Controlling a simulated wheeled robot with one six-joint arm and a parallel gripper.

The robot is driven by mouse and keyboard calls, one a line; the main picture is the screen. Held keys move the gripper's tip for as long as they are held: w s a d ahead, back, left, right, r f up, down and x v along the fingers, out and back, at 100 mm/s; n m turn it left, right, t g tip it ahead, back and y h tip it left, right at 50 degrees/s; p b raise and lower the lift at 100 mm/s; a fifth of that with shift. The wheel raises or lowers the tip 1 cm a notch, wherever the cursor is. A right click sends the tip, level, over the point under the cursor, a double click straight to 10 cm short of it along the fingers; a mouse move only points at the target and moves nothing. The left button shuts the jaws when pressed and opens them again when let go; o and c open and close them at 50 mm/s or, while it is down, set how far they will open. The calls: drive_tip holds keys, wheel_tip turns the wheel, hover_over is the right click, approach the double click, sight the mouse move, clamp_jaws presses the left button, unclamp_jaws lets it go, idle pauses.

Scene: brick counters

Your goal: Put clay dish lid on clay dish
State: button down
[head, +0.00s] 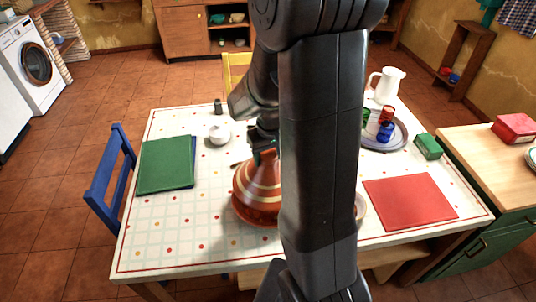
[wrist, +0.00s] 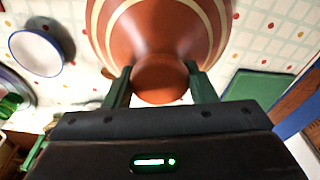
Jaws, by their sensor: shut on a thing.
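The clay dish lid (head: 258,185) is a terracotta cone with cream stripes, upright over the middle of the table. My gripper (wrist: 160,85) is shut on its knob (wrist: 160,80), with one green finger on each side. In the head view my gripper (head: 265,150) is at the top of the cone, partly hidden by my arm. A darker reddish-brown band (head: 255,214) shows under the cone's lower edge. It looks like the clay dish, but I cannot tell whether lid and dish touch. The lid's right side is behind my arm.
A red mat (head: 410,202), a tray (head: 398,138) with coloured cups and a white jug (head: 387,84) are right. A plate (head: 361,207) is half hidden by my arm.

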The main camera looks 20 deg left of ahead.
sight(268, 170)
drive_tip(key=shift+f+b, duration=2.9)
drive_tip(key=shift+f, duration=0.45)
drive_tip(key=shift+f+b, duration=0.4)
drive_tip(key=c, duration=0.5)
unclamp_jaws()
drive_tip(key=r, duration=0.9)
drive_tip(key=s+d+r, duration=0.1)
drive_tip(key=r, duration=0.3)
drive_tip(key=shift+s+d+r, duration=0.1)
drive_tip(key=shift+r, duration=0.25)
